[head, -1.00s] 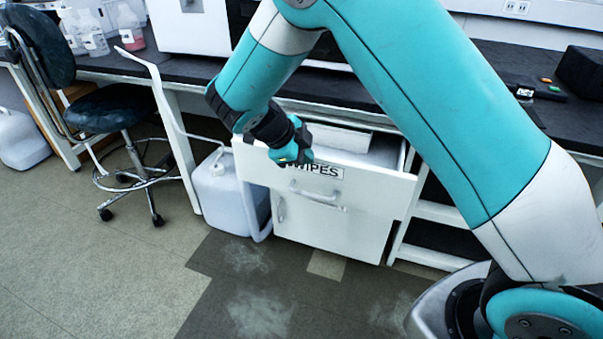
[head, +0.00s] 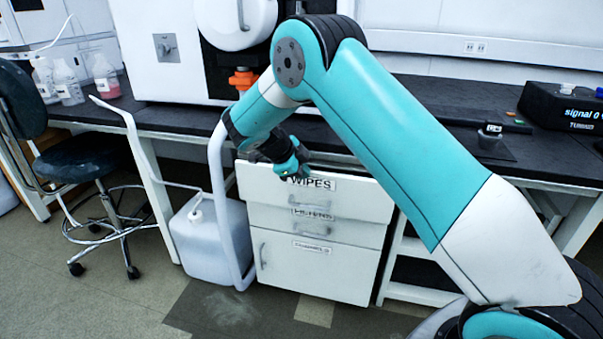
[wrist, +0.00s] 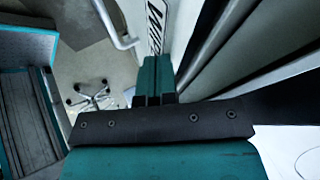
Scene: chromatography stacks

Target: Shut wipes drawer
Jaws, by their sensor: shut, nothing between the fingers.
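The wipes drawer (head: 345,193) is the top white drawer under the dark bench, with a black WIPES label and a bar handle. In the head view its inside is not visible, and its front seems to stand slightly proud of the drawer below. My gripper (head: 293,171) is at the top of this front, just above the label. In the wrist view the shut, empty fingers (wrist: 153,80) are at the drawer front (wrist: 176,30), close to the label. I cannot tell whether they touch it. A narrow dark gap shows behind the front's edge there.
A FILTERS drawer (head: 350,232) and a lower cabinet door (head: 310,272) are below. A white jug (head: 208,240) and a stool (head: 90,165) stand to the left. The dark bench top (head: 425,105) is above; a black device (head: 560,108) sits on its right.

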